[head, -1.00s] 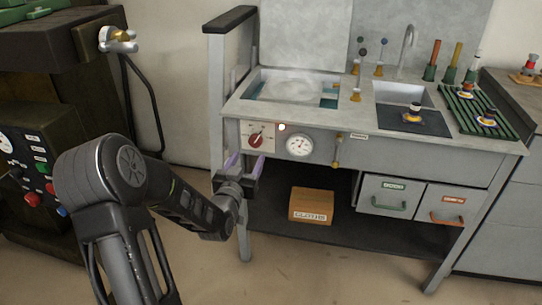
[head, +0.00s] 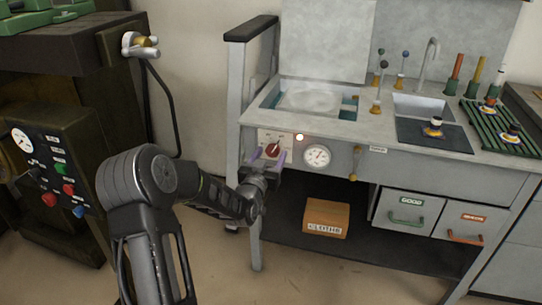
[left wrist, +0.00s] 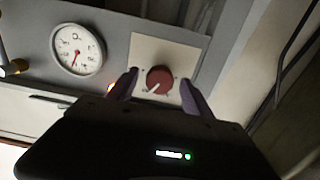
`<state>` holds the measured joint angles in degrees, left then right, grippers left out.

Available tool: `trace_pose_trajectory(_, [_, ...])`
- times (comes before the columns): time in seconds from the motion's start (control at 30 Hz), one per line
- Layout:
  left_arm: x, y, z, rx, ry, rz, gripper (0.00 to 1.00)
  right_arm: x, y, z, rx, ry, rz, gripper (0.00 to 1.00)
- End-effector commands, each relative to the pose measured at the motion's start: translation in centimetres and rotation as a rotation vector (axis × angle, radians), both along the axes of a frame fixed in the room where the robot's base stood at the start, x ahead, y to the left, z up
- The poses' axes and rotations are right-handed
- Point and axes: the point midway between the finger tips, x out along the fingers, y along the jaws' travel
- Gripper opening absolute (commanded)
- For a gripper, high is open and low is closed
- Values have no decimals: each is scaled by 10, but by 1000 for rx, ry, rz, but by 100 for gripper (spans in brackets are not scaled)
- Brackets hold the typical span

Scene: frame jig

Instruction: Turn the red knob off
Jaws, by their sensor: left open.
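The red knob (head: 272,150) sits on a pale square plate on the front panel of the grey wash bench, at its left end. In the left wrist view the red knob (left wrist: 159,79) lies between my two purple fingers, with its white pointer mark toward the lower left. My left gripper (head: 268,158) is open in front of the knob, one finger on each side. I cannot tell whether the fingers touch it. A small lamp (head: 299,137) beside the plate glows orange. My right gripper is not in view.
A round gauge (head: 317,156) is right of the knob, with a brass lever (head: 355,163) beyond it. The bench's left leg (head: 254,220) stands close to my left arm. A cardboard box (head: 326,218) sits on the lower shelf. A dark machine (head: 60,150) stands at the left.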

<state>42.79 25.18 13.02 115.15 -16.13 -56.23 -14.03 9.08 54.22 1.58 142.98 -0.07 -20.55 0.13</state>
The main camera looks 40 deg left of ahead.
Motion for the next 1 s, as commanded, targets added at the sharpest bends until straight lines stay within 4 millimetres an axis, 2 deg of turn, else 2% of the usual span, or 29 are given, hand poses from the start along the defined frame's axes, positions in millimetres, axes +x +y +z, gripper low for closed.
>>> trace_pose_trajectory(0.1, [7, 2, 0, 0, 0, 0, 59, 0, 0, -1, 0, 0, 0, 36])
trace_pose_trajectory(0.37, [8, 3, 0, 0, 1, 0, 59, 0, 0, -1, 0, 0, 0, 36])
trace_pose_trajectory(1.0, [7, 3, 0, 0, 1, 1, 7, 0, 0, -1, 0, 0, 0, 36])
